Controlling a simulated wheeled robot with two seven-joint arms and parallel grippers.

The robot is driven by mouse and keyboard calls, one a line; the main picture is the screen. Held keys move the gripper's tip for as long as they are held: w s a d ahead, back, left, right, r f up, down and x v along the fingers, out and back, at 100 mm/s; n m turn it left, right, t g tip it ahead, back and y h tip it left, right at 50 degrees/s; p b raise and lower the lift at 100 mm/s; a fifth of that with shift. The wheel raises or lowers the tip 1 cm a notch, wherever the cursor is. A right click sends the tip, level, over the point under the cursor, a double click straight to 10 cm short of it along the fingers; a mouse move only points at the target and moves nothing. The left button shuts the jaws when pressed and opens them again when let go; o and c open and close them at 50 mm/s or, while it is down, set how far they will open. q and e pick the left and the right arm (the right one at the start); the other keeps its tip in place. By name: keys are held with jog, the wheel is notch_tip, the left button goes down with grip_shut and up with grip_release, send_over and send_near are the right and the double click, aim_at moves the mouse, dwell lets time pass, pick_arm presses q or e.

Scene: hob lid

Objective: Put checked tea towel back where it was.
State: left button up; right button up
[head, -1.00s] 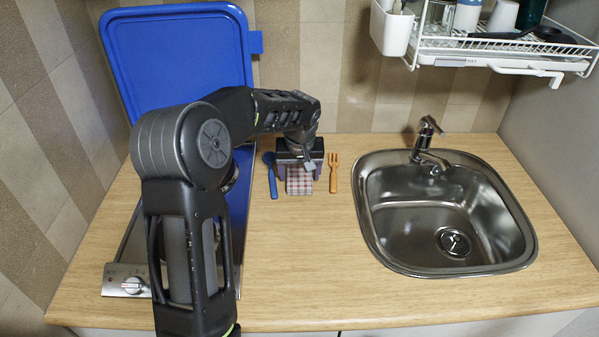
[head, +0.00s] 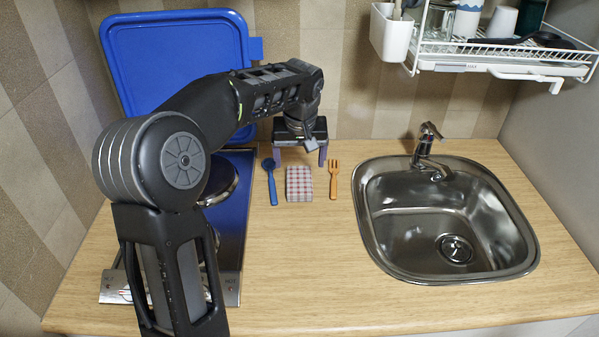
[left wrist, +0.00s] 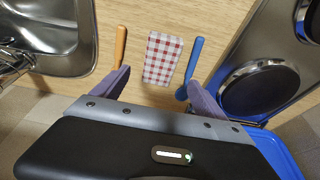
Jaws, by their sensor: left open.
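The red-and-white checked tea towel (head: 299,184) lies folded flat on the wooden counter, between a blue spoon (head: 271,182) and an orange fork (head: 333,180). In the left wrist view the towel (left wrist: 163,58) lies ahead of the fingers, with the spoon (left wrist: 194,62) and the fork (left wrist: 119,47) on either side. My left gripper (head: 300,160) is open, with its purple fingers apart and nothing between them. It is above the counter, on the wall side of the towel, and does not touch it. My right gripper is not in view.
A hob (head: 232,205) with its blue lid (head: 178,58) raised stands at the left. A steel sink (head: 445,215) with a tap (head: 428,150) is at the right. A white dish rack (head: 490,55) hangs above it. The front middle of the counter (head: 320,270) is clear.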

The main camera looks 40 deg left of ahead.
pick_arm(q)
jog(key=shift+v, duration=1.55)
